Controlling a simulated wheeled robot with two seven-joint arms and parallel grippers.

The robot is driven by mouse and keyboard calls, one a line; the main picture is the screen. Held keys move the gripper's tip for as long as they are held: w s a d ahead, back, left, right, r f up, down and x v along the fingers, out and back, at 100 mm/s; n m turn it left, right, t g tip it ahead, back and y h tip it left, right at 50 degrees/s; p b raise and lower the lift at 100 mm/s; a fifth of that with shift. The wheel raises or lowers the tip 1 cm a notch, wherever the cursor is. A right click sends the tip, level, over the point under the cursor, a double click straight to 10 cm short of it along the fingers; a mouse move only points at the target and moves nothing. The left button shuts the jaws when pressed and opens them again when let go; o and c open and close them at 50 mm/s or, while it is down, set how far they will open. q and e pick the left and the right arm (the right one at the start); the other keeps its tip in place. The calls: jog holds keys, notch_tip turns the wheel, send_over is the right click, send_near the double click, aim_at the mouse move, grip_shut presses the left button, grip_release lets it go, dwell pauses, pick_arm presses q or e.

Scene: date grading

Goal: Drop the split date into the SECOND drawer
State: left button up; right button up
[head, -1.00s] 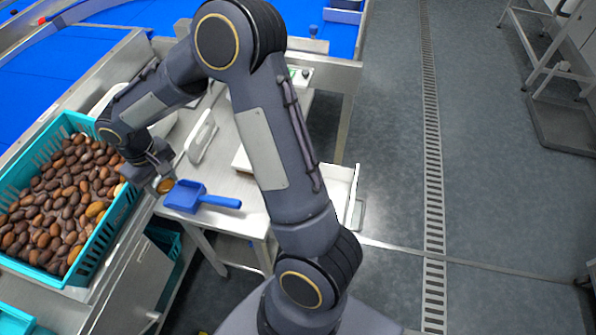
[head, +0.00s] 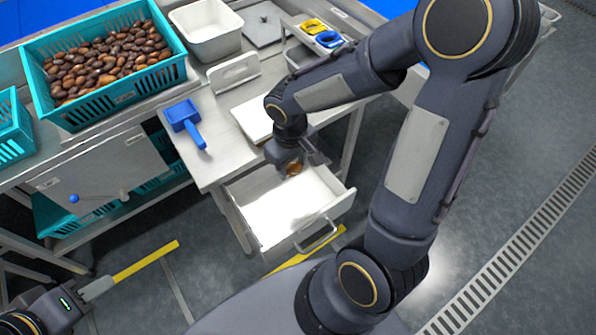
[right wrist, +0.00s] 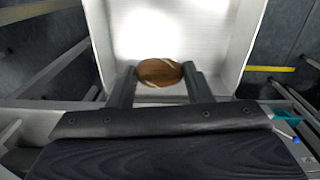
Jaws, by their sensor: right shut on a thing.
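The split date (head: 294,169) is brown; in the right wrist view the date (right wrist: 160,72) shows a pale streak. My right gripper (head: 299,166) is shut on it, with one finger at each end. It holds the date over the back part of an open drawer (head: 268,210) with a white inside, above its floor. The drawer walls (right wrist: 245,45) also show in the right wrist view. The drawer looks empty; its number cannot be read. My left gripper (head: 98,288) is low at the left edge, away from the drawer, its fingers unclear.
A teal crate (head: 180,58) full of dates stands at the back left. A blue scoop (head: 185,117) and a white board (head: 252,119) lie on the steel table (head: 205,160). A white tub (head: 207,45) stands behind. The drawer's front handle (head: 318,238) faces me.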

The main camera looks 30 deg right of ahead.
jog(key=shift+s+a+f+b, duration=0.15)
jog(key=shift+f+b, duration=0.15)
jog(key=shift+f, duration=0.3)
notch_tip(320, 180, down, 5)
jog(key=b, duration=0.4)
jog(key=o, duration=0.7)
notch_tip(320, 180, up, 8)
jog(key=shift+f+p, duration=0.1)
jog(key=shift+p, duration=0.7)
